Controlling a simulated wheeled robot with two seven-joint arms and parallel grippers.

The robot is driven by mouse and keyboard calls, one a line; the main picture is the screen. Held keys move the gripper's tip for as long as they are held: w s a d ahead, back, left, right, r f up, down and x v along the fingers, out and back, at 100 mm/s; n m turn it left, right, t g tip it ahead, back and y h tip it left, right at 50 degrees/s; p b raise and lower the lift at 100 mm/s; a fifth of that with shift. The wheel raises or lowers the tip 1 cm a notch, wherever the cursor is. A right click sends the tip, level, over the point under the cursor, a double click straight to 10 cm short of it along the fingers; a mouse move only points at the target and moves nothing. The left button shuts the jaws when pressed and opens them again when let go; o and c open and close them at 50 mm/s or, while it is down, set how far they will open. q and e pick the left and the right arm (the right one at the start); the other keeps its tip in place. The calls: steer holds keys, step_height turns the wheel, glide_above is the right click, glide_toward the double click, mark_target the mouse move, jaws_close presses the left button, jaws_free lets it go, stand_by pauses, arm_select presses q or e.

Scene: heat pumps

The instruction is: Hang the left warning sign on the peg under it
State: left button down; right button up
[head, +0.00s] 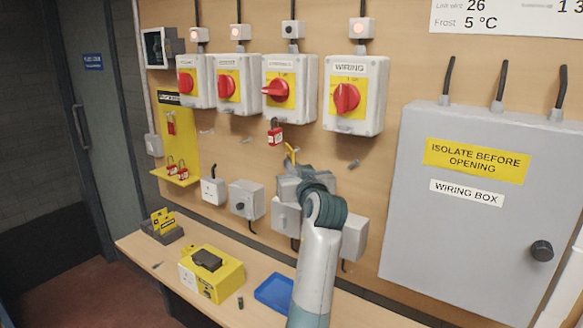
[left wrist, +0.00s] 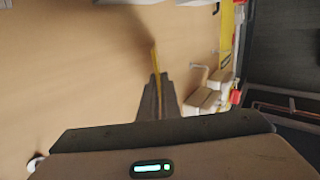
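My left gripper (head: 289,166) is in front of the wall board, below the third red-handled switch (head: 290,83). In the left wrist view the gripper (left wrist: 157,92) is closed on a thin yellow piece, seen edge-on, which looks like a warning sign (left wrist: 154,62). The sign (head: 290,153) also shows edge-on in the head view, so its face and hole cannot be read. Small grey pegs stick out under the switches: a left one (head: 206,131), a second one (head: 245,140) and a right one (head: 354,163). More yellow signs (head: 163,220) stand in a dark holder on the bench.
A red padlock (head: 275,136) hangs under the third switch, close to the gripper. Grey sockets and boxes (head: 246,199) line the wall below. A yellow case (head: 222,272) and blue tray (head: 273,292) lie on the bench. A grey wiring box (head: 450,230) stands out at the right.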

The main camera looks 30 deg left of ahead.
arm_select(q)
steer(key=shift+w, duration=0.5)
stand_by(0.3)
steer(key=shift+f+b, duration=0.3)
steer(key=shift+b, duration=0.2)
stand_by(0.5)
steer(key=c, duration=1.9)
jaws_free()
steer(key=shift+s, duration=0.1)
